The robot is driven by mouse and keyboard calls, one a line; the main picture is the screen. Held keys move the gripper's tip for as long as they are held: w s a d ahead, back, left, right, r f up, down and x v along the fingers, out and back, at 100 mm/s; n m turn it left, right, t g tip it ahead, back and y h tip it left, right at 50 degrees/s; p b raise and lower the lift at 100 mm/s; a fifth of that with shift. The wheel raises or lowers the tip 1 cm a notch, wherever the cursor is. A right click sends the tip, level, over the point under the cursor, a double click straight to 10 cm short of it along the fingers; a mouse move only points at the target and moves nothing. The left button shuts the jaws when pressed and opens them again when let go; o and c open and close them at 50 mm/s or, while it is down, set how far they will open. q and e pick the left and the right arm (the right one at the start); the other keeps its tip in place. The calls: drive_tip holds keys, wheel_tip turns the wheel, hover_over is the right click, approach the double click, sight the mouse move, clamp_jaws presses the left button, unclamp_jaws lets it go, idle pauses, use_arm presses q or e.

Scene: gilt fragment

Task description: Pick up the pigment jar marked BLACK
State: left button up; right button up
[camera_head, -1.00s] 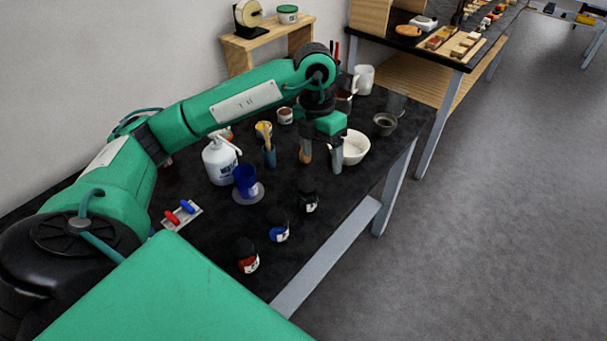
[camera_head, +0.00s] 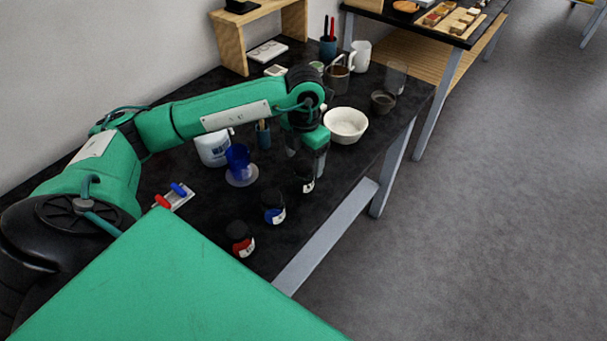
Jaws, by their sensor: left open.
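A dark jar (camera_head: 304,181) with a black lid and a small pale label stands on the black worktable, the farthest of three small jars in a row. Its label is too small to read. A blue jar (camera_head: 273,208) and a red jar (camera_head: 241,241) stand nearer, both with black lids. My left gripper (camera_head: 306,157) is open and points down over the dark jar, its fingers apart around or just behind the jar's upper part. I cannot tell whether they touch it. My right gripper is not in view.
The black worktable (camera_head: 205,260) also holds a blue cup (camera_head: 238,160) on a saucer, a white container (camera_head: 213,148), a white bowl (camera_head: 345,124) and a grey bowl (camera_head: 382,101). A small rack (camera_head: 173,198) with red and blue items lies left. Open floor lies right.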

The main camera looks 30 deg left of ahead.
sight(303, 166)
use_arm(q)
drive_tip(key=f, duration=0.1)
drive_tip(key=f+p, duration=0.1)
drive_tip(key=f, duration=0.2)
drive_tip(key=shift+s+p, duration=0.35)
drive_tip(key=shift+f, duration=0.65)
drive_tip(key=shift+w, duration=0.1)
drive_tip(key=c, duration=0.9)
drive_tip(key=shift+c, duration=1.3)
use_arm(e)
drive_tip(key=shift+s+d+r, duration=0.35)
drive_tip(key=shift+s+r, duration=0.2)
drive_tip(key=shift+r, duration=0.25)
use_arm(q)
drive_tip(key=shift+r, duration=0.1)
